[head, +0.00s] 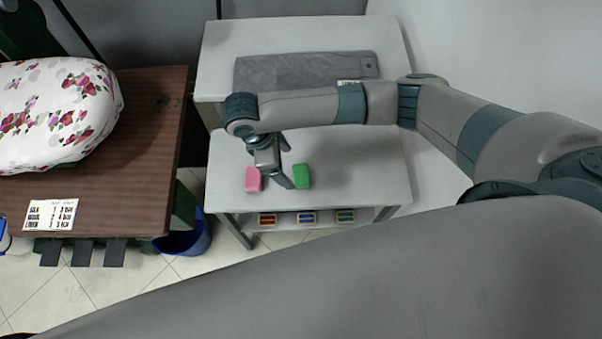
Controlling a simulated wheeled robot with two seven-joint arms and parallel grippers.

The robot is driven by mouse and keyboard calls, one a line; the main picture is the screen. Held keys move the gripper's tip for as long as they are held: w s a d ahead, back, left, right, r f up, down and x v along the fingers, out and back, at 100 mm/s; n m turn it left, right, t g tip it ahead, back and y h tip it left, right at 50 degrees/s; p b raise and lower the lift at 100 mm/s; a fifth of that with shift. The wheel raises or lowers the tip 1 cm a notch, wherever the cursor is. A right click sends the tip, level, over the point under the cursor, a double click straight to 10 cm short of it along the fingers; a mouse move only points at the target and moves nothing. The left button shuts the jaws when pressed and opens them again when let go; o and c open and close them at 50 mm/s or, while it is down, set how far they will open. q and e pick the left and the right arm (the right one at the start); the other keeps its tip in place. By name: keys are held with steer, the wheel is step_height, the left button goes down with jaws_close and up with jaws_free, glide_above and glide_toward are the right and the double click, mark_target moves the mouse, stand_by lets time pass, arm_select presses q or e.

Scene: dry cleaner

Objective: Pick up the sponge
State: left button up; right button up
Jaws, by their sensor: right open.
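A pink sponge-like block (253,180) and a green sponge-like block (301,176) lie on the light table (365,175). My right gripper (271,183) comes down between the two blocks with its fingers apart. One finger is close to the pink block and the other is close to the green block. I cannot tell whether either finger touches a block. My right arm hides part of the table behind it. My left gripper is not in view.
Several small coloured items (307,218) sit on a lower shelf. The light table's right side is clear.

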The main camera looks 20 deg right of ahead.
mark_target(300, 174)
steer(key=shift+x, duration=0.8)
steer(key=shift+s+d+f+p, duration=0.1)
steer(key=shift+d+f+p, duration=0.1)
steer(key=shift+d+p, duration=0.1)
steer(key=f, duration=0.1)
steer(key=d+f+p, duration=0.1)
steer(key=d+f, duration=0.1)
steer(key=shift+s+f+p, duration=0.1)
steer(key=shift+s+p, duration=0.2)
steer(key=shift+p, duration=0.05)
steer(key=shift+d+f, duration=0.1)
steer(key=shift+f, duration=0.4)
steer(key=c, duration=1.1)
